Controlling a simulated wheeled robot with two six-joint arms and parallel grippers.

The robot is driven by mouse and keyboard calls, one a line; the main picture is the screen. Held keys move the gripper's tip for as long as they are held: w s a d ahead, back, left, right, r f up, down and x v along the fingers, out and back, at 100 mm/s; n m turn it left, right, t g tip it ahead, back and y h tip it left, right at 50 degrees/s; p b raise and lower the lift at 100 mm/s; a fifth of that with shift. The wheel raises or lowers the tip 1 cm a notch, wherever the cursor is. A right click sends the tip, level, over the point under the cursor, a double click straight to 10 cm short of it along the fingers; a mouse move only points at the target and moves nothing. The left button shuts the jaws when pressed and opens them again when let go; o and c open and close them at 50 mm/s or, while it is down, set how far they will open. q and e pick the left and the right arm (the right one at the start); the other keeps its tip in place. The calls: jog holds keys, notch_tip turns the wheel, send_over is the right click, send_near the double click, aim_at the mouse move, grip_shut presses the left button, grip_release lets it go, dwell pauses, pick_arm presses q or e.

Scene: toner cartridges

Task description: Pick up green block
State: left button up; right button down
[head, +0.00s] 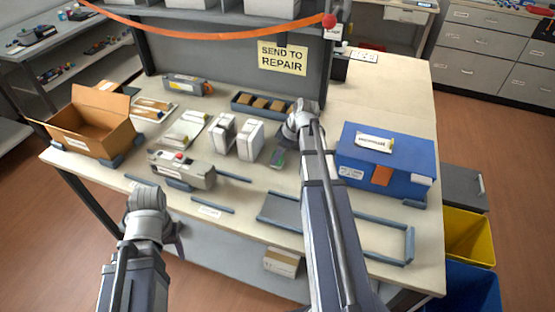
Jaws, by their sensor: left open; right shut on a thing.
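The green block (278,158) is small and partly hidden, at the middle of the bench in the head view. My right gripper (281,149) reaches down over the bench and is shut on it. I cannot tell whether the block touches the bench top. My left gripper (172,240) is open and empty, low in front of the bench's front edge. Its fingers are mostly hidden behind its wrist.
White boxes (250,139) stand just left of my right gripper, with a divided tray (262,103) behind. A blue case (386,165) stands to the right. A grey-beige device (182,170) and an open cardboard box (93,122) are left. An empty framed area (383,240) lies front right.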

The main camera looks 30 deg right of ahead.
notch_tip(320, 180, up, 10)
jog(key=p, duration=1)
jog(key=shift+r, duration=0.1)
jog(key=c, duration=0.9)
grip_release()
jog(key=c, duration=2.3)
grip_release()
jog(key=s+d+r+m+h+p, duration=0.1)
jog(key=s+d+r+m+p, duration=0.2)
jog(key=s+d, duration=0.2)
jog(key=s+d+r+m+h+p, duration=0.1)
jog(key=s+d+r+m+p, duration=0.2)
jog(key=s+d, duration=0.3)
jog(key=s+d+r+m+t+h+p, duration=0.1)
jog(key=s+d+r+m+p, duration=0.2)
jog(key=d, duration=0.9)
jog(key=shift+s+d+r+p, duration=0.1)
jog(key=shift+s+r+p, duration=0.4)
jog(key=shift+s, duration=0.15)
jog(key=shift+s+d+r+p, duration=0.1)
jog(key=shift+s+r+p, duration=0.3)
jog(key=shift+s, duration=0.2)
